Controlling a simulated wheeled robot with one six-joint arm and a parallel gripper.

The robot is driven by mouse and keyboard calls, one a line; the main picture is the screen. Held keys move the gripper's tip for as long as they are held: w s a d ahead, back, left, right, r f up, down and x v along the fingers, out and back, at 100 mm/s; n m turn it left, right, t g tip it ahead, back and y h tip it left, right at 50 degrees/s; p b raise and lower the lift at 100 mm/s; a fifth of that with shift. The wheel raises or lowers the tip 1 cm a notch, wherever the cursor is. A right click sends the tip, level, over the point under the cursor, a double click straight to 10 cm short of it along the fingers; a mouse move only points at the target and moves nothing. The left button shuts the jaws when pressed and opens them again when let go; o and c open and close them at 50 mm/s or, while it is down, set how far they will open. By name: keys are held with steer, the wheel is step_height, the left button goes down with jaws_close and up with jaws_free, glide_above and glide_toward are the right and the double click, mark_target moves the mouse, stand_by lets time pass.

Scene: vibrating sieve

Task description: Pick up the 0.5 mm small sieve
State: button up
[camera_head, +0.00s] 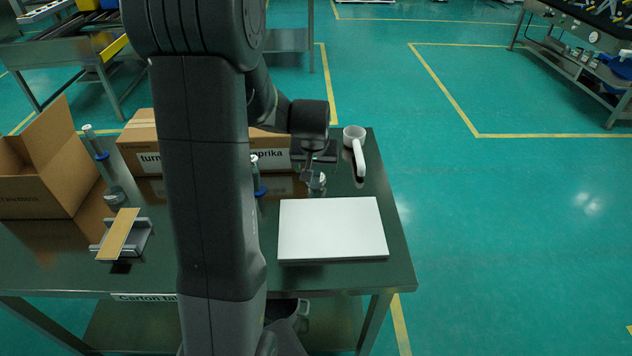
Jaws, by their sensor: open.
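My gripper (316,160) points down over the back right of the metal table, open. A small grey, shiny round object (316,181) is directly below it, partly covered by the gripper; it may be a small sieve. I cannot tell whether the fingers touch it or are around it. No mesh size is readable in this view. Another small grey object (114,196) stands at the left of the table.
A white board (332,230) lies in front of my gripper. A white cup-like piece with a long handle (354,140) is just right. Cartons (140,140) and an open box (35,190) stand left.

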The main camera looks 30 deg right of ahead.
mark_target(316, 180)
steer(key=x, duration=0.4)
steer(key=shift+w+f, duration=0.1)
steer(key=shift+f, duration=0.3)
steer(key=shift+c, duration=0.2)
steer(key=c, duration=1)
